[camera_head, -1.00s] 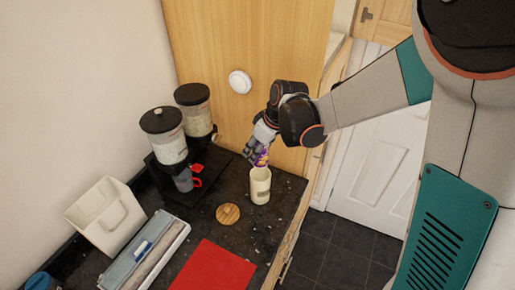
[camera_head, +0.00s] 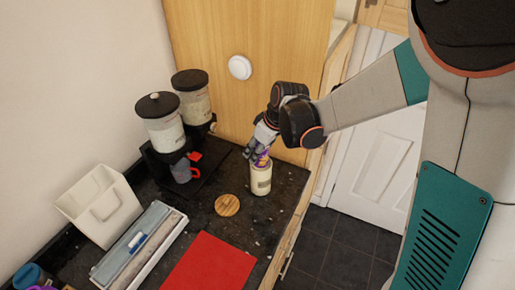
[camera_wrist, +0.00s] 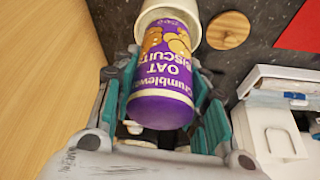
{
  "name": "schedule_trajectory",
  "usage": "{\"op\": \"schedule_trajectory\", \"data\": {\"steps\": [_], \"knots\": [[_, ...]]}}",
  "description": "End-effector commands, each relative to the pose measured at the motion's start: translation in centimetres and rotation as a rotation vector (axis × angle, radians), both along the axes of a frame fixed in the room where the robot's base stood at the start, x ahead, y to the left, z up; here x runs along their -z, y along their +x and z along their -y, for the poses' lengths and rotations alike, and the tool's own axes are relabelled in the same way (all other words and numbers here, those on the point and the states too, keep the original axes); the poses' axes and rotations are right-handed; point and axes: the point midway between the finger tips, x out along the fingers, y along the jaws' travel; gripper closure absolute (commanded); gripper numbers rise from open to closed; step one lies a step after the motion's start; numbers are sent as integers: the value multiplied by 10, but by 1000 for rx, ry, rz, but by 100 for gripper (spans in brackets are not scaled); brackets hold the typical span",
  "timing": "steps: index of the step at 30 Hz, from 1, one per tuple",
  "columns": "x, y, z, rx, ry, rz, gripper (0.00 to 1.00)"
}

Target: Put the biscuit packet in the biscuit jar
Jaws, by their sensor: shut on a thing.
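The biscuit packet (camera_wrist: 162,82) is a purple tube with orange biscuit pictures and the words "oat biscuits". My gripper (camera_wrist: 165,100) is shut on it, with one teal-sided finger on each side. In the wrist view the packet's far end sits at the mouth of the cream jar (camera_wrist: 182,14), and its near end sticks out toward my palm. In the head view the biscuit jar (camera_head: 260,181) stands upright near the counter's right edge, with my gripper (camera_head: 258,155) directly above it. The fingers hide much of the packet there. A round wooden lid (camera_head: 227,205) lies beside the jar.
Two black-lidded dispensers (camera_head: 163,122) stand at the back left, with a red-handled mug (camera_head: 183,171) below. A white bin (camera_head: 98,205), a long box (camera_head: 138,246) and a red mat (camera_head: 208,265) lie left and in front. A wooden panel is behind.

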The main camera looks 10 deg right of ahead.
Motion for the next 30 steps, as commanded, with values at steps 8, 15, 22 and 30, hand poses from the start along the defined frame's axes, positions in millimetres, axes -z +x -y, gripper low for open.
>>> {"op": "schedule_trajectory", "data": {"steps": [8, 15, 22, 30], "knots": [[20, 0, 0, 0, 0, 0, 88], [37, -1, 0, 0, -1, -1, 87], [52, -2, 1, -2, -6, -5, 96], [55, -2, 2, -1, -6, -5, 92]]}}
